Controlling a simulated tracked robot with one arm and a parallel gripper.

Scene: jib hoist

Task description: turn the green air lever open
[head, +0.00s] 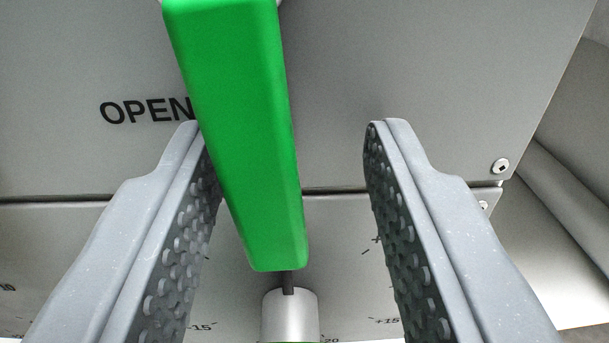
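The green air lever (243,140) hangs down from the top of the head view, tilted slightly so its lower end is to the right. My gripper (285,130) is open, with one finger on each side of the lever. The lever lies nearer the left finger and overlaps it in view; I cannot tell whether they touch. A clear gap shows between the lever and the right finger. The lever's pivot is mostly out of view at the top.
Below the lever is a silver cylinder (290,314) with a dark pin, in front of a lower panel with scale marks such as 15 and 20. A panel screw (500,166) is at the right. Grey pipe-like shapes (578,185) run beyond the panel's right edge.

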